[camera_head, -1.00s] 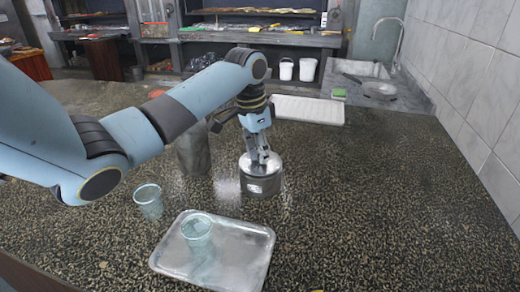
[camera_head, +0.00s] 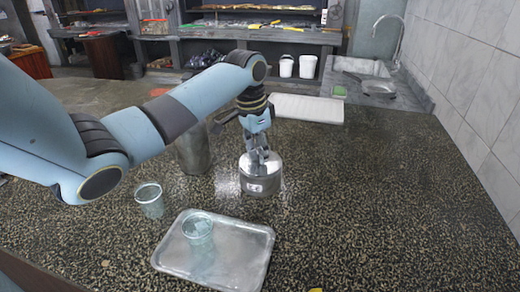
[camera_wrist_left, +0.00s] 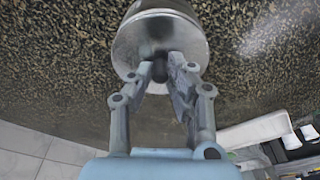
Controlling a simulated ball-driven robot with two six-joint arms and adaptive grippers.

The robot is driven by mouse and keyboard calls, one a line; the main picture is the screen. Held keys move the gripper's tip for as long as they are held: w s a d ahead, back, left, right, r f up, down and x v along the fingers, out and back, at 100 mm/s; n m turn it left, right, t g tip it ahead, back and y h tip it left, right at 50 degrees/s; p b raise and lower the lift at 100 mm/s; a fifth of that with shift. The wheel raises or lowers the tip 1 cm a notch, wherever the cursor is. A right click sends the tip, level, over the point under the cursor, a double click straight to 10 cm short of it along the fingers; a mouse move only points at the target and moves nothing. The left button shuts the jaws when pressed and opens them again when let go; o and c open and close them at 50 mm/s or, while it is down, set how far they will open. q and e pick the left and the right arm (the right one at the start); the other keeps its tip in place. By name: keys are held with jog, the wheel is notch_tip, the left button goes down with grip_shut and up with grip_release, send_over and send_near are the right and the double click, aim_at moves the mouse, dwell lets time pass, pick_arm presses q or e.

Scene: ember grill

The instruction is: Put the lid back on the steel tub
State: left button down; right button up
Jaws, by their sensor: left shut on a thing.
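The steel tub (camera_head: 260,186) stands upright on the speckled counter in the head view, just behind the metal tray. Its round steel lid (camera_wrist_left: 187,33) fills the top of the left wrist view and lies over the tub, with a dark knob (camera_wrist_left: 159,71) near its middle. My left gripper (camera_head: 259,158) comes down from above and is shut on the lid's knob. The fingers hide part of the lid, and I cannot tell whether the lid is seated all the way round. My right gripper is not in view.
A metal tray (camera_head: 236,262) holding a clear cup (camera_head: 198,229) lies in front of the tub. Another clear cup (camera_head: 149,200) stands to its left, and a grey canister (camera_head: 194,155) behind left. A white tray (camera_head: 308,108) lies further back. The counter right of the tub is clear.

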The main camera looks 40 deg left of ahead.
pick_arm(q)
jog(key=shift+p, duration=0.45)
dwell(0.6)
jog(key=c, duration=1.2)
grip_release()
jog(key=shift+o, duration=0.5)
jog(key=o, duration=0.4)
jog(key=shift+r, duration=0.1)
